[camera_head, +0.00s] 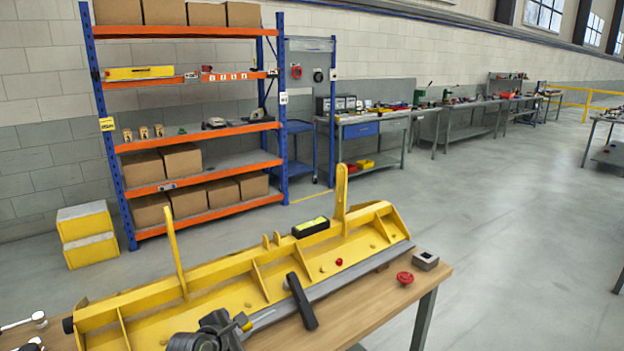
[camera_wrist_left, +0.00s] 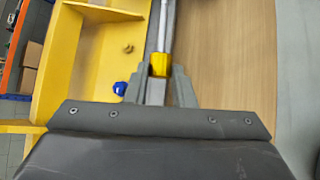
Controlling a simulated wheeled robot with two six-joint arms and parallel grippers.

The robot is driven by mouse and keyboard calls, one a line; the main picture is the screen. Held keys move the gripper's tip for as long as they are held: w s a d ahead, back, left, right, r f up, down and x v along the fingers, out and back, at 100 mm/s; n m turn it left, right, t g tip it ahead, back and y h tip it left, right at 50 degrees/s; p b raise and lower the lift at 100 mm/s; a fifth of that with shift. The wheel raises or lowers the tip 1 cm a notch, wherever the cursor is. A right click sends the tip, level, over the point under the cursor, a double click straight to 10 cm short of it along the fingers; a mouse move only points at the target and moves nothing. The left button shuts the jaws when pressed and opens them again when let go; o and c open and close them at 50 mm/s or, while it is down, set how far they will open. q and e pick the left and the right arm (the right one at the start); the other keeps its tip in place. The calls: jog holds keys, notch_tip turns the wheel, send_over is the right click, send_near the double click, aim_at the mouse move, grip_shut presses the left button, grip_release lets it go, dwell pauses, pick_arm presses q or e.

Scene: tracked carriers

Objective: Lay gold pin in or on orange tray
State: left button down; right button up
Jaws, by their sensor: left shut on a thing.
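My left gripper (camera_head: 243,322) is low in the head view, at the front edge of the yellow carrier. It is shut on a small yellow-gold piece, which I take for the gold pin (camera_wrist_left: 159,64). In the left wrist view the piece sits between the grey fingertips (camera_wrist_left: 158,84), with a silver rod running on from it. Whether the rod belongs to it I cannot tell. I cannot make out an orange tray in either view. My right gripper is not in view.
The long yellow carrier (camera_head: 262,262) with ribs and two upright arms covers much of the wooden table (camera_head: 392,293). A black bar (camera_head: 301,302) leans at its front. A red knob (camera_head: 404,278) and a grey block (camera_head: 425,261) lie at the right end. An orange-shelved rack stands behind.

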pick_arm(q)
jog(key=s+a+r+m+g+h, duration=0.1)
jog(key=s+a+r, duration=0.2)
jog(key=s+r, duration=0.15)
jog(key=s+a+r+m+h, duration=0.1)
jog(key=s+a+r+m, duration=0.15)
jog(key=s, duration=0.25)
jog(key=s+d+r+m+g+h, duration=0.1)
jog(key=s+r+m+h, duration=0.1)
jog(key=s, duration=0.5)
jog(key=s+d+r+m+g+h, duration=0.1)
jog(key=s+r+m+g, duration=0.1)
jog(key=s, duration=0.6)
jog(key=shift+d+r+h, duration=0.25)
jog(key=shift+d+h, duration=0.1)
jog(key=shift+h, duration=0.05)
